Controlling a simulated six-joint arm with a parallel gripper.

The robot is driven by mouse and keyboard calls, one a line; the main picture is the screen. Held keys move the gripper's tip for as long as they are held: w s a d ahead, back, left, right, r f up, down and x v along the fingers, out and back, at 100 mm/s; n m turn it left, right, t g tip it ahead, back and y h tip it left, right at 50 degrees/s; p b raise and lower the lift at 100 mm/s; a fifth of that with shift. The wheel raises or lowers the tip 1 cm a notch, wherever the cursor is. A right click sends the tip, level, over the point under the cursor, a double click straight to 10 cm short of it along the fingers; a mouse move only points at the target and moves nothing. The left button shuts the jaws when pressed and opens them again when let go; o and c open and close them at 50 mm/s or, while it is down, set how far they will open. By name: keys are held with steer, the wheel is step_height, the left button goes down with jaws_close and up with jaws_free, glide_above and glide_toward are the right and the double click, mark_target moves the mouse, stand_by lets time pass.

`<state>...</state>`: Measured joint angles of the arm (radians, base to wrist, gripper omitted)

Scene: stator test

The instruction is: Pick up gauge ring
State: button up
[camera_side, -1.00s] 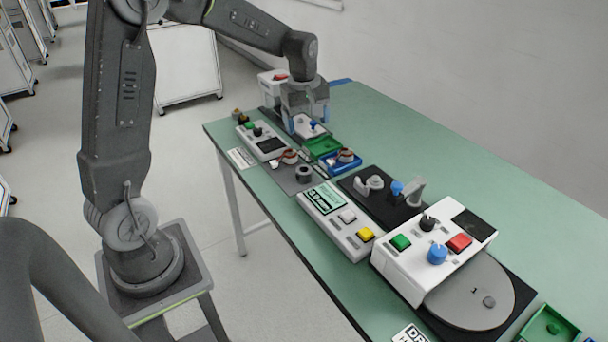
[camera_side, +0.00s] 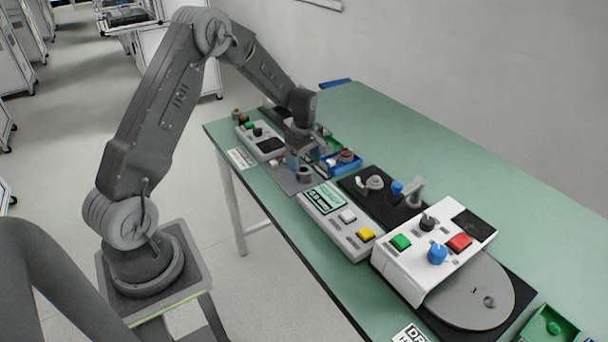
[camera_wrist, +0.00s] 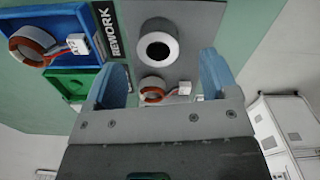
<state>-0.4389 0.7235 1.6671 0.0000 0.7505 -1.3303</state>
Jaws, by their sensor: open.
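The gauge ring (camera_wrist: 158,48), a grey ring with a dark hole, stands on a grey plate (camera_wrist: 190,15) just beyond my fingertips in the wrist view. In the side view the ring (camera_side: 304,174) is just in front of my gripper (camera_side: 306,156). My gripper (camera_wrist: 164,78) is open with nothing between its blue fingers. A stator with an orange winding (camera_wrist: 152,90) and a white connector sits on the same plate, nearer my gripper than the ring and partly hidden by it.
Another wound stator (camera_wrist: 32,44) lies in a blue tray (camera_wrist: 75,15) beside the REWORK label. A green tray (camera_wrist: 66,84) is next to it. A white test box (camera_side: 335,220) and a white machine with a grey disc (camera_side: 465,290) stand nearer the camera.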

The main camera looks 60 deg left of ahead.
mark_target(304, 171)
step_height(304, 171, down, 5)
steer(key=shift+w+a+f, duration=0.1)
steer(key=shift+w, duration=0.05)
steer(key=c, duration=1.2)
